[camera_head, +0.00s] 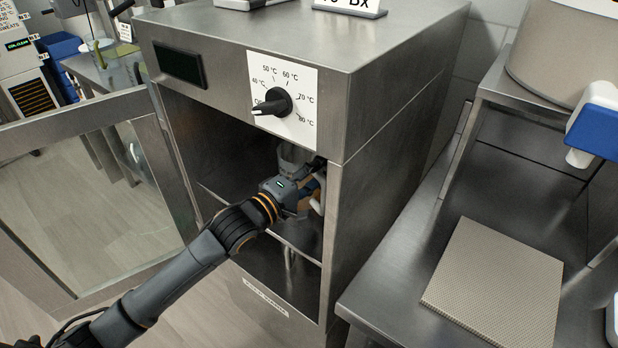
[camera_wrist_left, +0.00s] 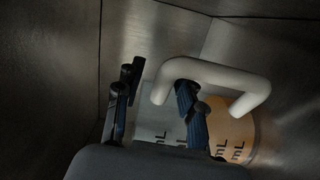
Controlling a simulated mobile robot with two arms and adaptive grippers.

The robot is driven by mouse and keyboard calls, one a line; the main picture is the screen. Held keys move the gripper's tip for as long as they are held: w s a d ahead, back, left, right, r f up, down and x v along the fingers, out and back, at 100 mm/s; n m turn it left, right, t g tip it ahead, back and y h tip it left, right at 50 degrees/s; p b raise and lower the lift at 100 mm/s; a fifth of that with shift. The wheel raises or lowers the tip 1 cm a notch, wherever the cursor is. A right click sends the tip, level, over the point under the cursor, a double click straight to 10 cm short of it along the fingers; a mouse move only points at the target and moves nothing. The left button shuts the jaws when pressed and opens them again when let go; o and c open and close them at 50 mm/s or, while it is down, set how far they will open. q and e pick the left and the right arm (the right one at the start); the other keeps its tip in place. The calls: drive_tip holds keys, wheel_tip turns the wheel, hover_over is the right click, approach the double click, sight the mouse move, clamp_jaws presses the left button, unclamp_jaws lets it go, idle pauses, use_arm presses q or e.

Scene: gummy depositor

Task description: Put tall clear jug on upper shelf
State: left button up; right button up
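The warming cabinet (camera_head: 390,140) stands with its door open, and my left arm reaches into it. My left gripper (camera_head: 298,193) is inside, above the front edge of the upper shelf (camera_head: 300,243). A clear jug (camera_head: 291,158) shows partly behind it. In the left wrist view, the jug's white handle (camera_wrist_left: 215,74) is close to the fingers of my left gripper (camera_wrist_left: 158,103). The fingers are apart, with one end of the handle between them and one finger inside the handle loop. Amber colour and mL marks show on the jug. Whether its base touches the shelf is hidden. My right gripper is out of view.
The open glass door (camera_head: 95,205) is at the left of the cabinet. A temperature dial (camera_head: 274,102) sits above the opening. Steel side walls bound the opening closely. A bench with a textured mat (camera_head: 495,280) stands at the right.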

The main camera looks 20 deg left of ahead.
use_arm(q)
drive_tip(key=v, duration=1.2)
drive_tip(key=shift+b, duration=0.35)
